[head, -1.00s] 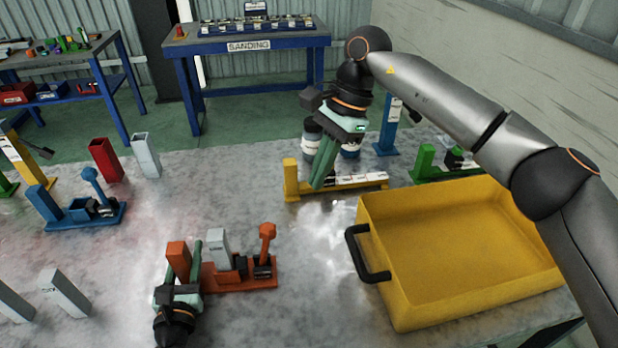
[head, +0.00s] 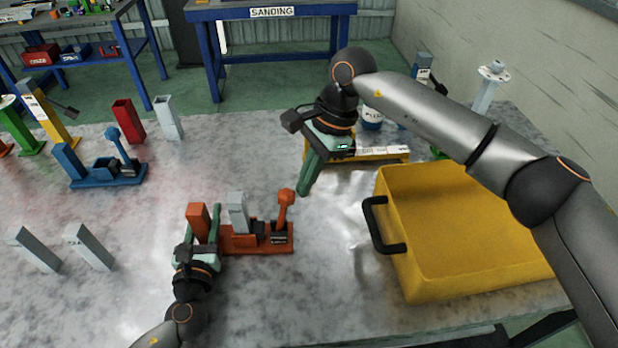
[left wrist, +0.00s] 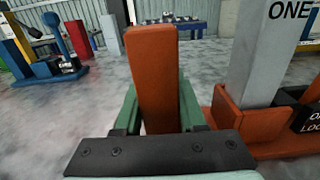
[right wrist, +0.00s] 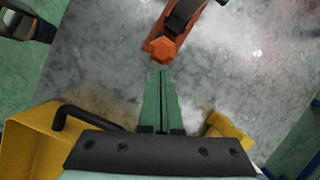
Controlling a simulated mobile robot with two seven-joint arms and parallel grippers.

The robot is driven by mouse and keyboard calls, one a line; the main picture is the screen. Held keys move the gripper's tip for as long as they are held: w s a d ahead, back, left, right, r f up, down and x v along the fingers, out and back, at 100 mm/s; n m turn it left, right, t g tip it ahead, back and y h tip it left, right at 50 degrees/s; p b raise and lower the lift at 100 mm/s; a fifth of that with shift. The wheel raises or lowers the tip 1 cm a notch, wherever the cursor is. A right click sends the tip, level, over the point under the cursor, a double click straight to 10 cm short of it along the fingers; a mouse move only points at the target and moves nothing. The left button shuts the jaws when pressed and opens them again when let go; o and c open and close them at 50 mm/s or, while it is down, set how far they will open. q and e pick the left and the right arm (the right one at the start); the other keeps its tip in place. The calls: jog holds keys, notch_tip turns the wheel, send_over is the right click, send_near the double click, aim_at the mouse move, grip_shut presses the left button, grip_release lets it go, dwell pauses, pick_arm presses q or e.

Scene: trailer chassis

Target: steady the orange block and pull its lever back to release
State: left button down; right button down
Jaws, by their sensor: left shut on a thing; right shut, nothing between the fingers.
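The orange block (head: 258,241) stands on the grey metal table, with an upright orange post (head: 198,222) at its left end and a grey upright piece beside it. Its lever (head: 285,208) stands up at the right end with an orange knob on top. My left gripper (head: 202,228) is shut on the orange post; the left wrist view shows the post (left wrist: 155,75) between the green fingers. My right gripper (head: 304,190) is shut and empty, above and right of the lever. In the right wrist view the knob (right wrist: 162,48) lies just beyond the fingertips.
A yellow tray (head: 470,250) with a black handle (head: 380,228) stands right of the block. A yellow fixture (head: 380,155) is partly hidden behind my right arm. A blue fixture (head: 108,175) and two grey posts stand at left. Table in front of the block is clear.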

jog(key=shift+s+a+r, duration=0.1)
jog(key=shift+a+r, duration=0.2)
jog(key=shift+a, duration=0.45)
jog(key=shift+s+a+r, duration=0.1)
jog(key=shift+a+r, duration=0.15)
jog(key=shift+a, duration=0.5)
jog(key=w+d, duration=0.3)
jog(key=d, duration=0.2)
notch_tip(320, 180, up, 10)
jog(key=d, duration=0.1)
jog(key=shift+w+f, duration=0.25)
